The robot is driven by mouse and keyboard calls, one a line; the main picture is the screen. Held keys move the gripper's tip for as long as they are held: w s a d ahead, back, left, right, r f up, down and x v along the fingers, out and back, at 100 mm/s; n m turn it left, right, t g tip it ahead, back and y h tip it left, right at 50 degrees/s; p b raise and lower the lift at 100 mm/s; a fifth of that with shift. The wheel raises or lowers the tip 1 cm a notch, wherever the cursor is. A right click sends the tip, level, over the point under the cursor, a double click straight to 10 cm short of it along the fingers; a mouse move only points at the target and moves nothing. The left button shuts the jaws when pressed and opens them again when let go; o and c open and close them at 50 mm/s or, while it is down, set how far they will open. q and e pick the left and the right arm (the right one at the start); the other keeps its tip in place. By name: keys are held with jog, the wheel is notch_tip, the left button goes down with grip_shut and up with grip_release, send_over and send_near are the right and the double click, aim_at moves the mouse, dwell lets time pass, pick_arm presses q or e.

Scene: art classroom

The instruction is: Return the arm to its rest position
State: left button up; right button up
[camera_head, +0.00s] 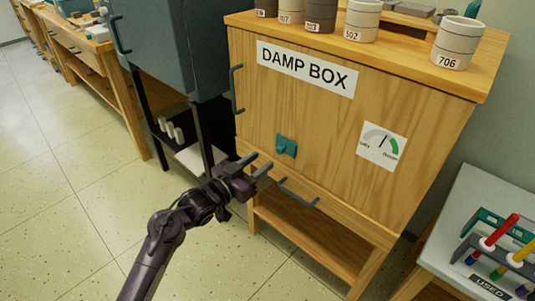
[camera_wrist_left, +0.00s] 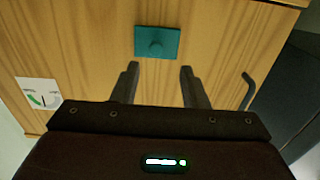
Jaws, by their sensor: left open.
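My left gripper (camera_head: 257,166) is in front of the wooden damp box (camera_head: 300,115), with its arm coming in from the bottom left. Its two fingers are spread and nothing shows between them. The left wrist view also shows the open gripper (camera_wrist_left: 158,80), its fingers pointing at the wooden front. The box door looks shut. My right gripper is not in view.
Numbered pots (camera_head: 361,20) stand on the box top. A drawer handle (camera_head: 299,193) is just right of the gripper. A dark cabinet (camera_head: 170,45) stands left. A grey-topped table (camera_head: 490,190) with a marker rack is at right. The floor (camera_head: 70,210) at left is clear.

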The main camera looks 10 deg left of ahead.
pick_arm(q)
jog(key=shift+v, duration=0.95)
